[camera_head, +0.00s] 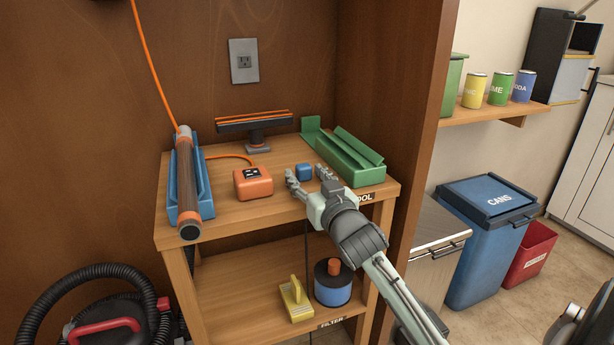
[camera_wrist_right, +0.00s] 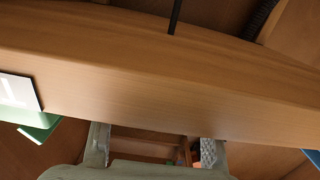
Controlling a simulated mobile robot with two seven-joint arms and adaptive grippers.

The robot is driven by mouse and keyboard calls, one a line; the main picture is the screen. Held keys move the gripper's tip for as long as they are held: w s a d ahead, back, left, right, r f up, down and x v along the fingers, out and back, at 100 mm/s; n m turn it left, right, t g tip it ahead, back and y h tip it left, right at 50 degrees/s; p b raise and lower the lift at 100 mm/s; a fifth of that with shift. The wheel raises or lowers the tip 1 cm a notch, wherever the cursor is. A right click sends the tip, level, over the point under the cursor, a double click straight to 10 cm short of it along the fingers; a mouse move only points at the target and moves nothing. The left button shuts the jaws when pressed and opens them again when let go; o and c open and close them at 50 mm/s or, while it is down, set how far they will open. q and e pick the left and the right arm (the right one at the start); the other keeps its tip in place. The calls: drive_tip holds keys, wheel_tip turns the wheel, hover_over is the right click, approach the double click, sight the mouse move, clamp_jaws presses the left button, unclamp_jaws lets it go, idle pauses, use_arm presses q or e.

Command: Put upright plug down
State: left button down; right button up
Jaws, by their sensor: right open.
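A small blue block (camera_head: 304,171), which looks like the plug, sits on the wooden table top (camera_head: 228,212) near its middle. Its prongs and exact tilt are too small to tell. My right gripper (camera_head: 308,181) is open at the table's front edge, its fingers spread to either side in front of the block. In the right wrist view, the two fingers of my right gripper (camera_wrist_right: 155,138) stand apart with nothing held between them. The table's wooden edge (camera_wrist_right: 160,75) fills that view, and the block is not visible there. My left gripper is not in view.
An orange outlet box (camera_head: 253,183) stands left of the block, and a green tray (camera_head: 344,158) stands close at right. A blue holder with a tube (camera_head: 187,185) lies at the left edge. A wall socket (camera_head: 244,62) is behind. A black cord (camera_head: 307,250) hangs below the table top.

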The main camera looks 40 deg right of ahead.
drive_tip(key=shift+r, duration=0.15)
drive_tip(key=shift+s+a+r, duration=0.15)
drive_tip(key=shift+s+r, duration=0.2)
drive_tip(key=shift+s, duration=0.15)
drive_tip(key=v, duration=1)
drive_tip(key=s+a+f+n+g+y, duration=0.1)
drive_tip(key=s+a+f+g, duration=0.2)
drive_tip(key=f, duration=0.9)
drive_tip(key=s+f+n+g+y, duration=0.1)
drive_tip(key=s+f+g, duration=0.3)
drive_tip(key=f, duration=0.8)
use_arm(q)
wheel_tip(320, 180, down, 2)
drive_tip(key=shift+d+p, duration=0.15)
drive_tip(key=shift+p, duration=0.25)
use_arm(e)
drive_tip(key=s+a+f+n+g, duration=0.1)
drive_tip(key=s+a+f+g, duration=0.1)
drive_tip(key=s+f, duration=0.3)
drive_tip(key=s+a+f+n+g+y, duration=0.1)
drive_tip(key=s+f+g, duration=0.4)
drive_tip(key=f, duration=0.5)
drive_tip(key=shift+s+a+f, duration=0.15)
drive_tip(key=shift+s+a, duration=0.05)
drive_tip(key=shift+a, duration=0.65)
drive_tip(key=shift+c, duration=0.5)
